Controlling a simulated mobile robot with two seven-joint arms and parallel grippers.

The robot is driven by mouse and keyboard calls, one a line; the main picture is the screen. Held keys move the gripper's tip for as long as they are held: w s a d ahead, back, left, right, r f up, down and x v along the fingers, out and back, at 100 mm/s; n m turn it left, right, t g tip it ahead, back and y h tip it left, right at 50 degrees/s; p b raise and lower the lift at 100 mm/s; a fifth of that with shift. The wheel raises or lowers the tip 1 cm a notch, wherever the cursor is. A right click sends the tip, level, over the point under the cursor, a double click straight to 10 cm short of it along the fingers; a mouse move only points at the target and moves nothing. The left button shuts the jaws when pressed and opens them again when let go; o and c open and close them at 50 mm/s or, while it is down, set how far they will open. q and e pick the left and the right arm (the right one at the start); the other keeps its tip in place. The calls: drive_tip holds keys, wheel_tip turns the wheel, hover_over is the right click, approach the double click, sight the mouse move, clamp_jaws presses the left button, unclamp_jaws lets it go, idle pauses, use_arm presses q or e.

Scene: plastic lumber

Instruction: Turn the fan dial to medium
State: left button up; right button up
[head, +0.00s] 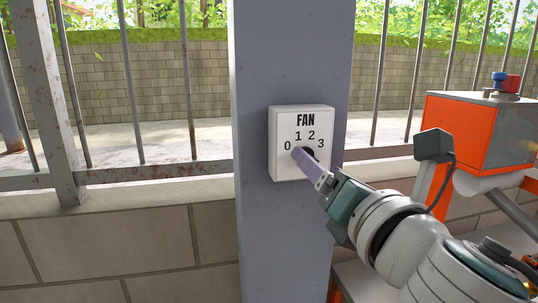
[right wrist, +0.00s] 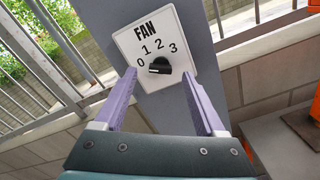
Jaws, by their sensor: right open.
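A white fan panel (head: 288,170) marked FAN with 0, 1, 2 and 3 is fixed to a grey post. It also shows in the right wrist view (right wrist: 182,35). Its black dial (right wrist: 160,66) has a white mark on its left side, pointing toward the 0. My right gripper (head: 297,153) is in front of the panel and hides most of the dial in the head view. In the right wrist view its purple fingers (right wrist: 160,75) are open and spread left and right of the dial, with nothing between them clearly touched. My left gripper is not in view.
The grey post (head: 290,60) stands between railings with metal bars (head: 128,80). A low block wall (head: 120,245) runs beside it. An orange and grey box (head: 460,130) with red and blue parts on top stands at the right, near my right arm.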

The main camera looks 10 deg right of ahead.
drive_tip(key=w, duration=0.3)
drive_tip(key=shift+w, duration=0.3)
clamp_jaws()
idle(0.4)
